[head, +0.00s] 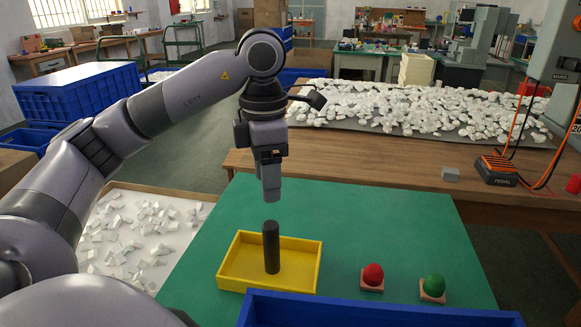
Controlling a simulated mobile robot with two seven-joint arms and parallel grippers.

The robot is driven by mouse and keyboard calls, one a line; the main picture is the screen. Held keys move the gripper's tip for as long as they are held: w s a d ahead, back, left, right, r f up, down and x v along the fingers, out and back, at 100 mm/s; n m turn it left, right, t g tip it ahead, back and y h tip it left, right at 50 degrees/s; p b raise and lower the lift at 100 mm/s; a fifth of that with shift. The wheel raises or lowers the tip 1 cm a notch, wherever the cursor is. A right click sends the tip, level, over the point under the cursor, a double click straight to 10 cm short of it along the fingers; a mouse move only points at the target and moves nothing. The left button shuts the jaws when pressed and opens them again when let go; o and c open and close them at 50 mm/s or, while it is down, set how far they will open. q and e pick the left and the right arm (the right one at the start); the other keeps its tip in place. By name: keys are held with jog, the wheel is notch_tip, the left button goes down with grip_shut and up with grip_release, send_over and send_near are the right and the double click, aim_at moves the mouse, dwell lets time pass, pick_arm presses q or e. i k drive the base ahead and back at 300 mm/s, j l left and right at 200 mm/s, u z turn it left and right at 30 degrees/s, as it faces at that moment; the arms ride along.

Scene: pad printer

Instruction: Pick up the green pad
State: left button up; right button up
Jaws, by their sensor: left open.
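The green pad (433,286) is a green dome on a small pinkish square base. It sits on the green mat at the lower right, to the right of a red pad (373,274) of the same shape. My left gripper (271,192) points down above the yellow tray (231,284), well to the left of the green pad and higher than the mat. It is open, with nothing visible held. A dark upright cylinder (271,247) stands in the yellow tray, below the gripper. My right gripper does not show.
A blue bin (380,312) stands at the front edge, close in front of both pads. The green mat (370,220) is clear behind the pads. An orange-and-black pedal (495,168) and a small grey block (450,174) are on the wooden table behind the mat.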

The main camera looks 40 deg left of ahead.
aim_at(432, 289)
jog(key=k+l, duration=0.75)
jog(key=l, duration=0.2)
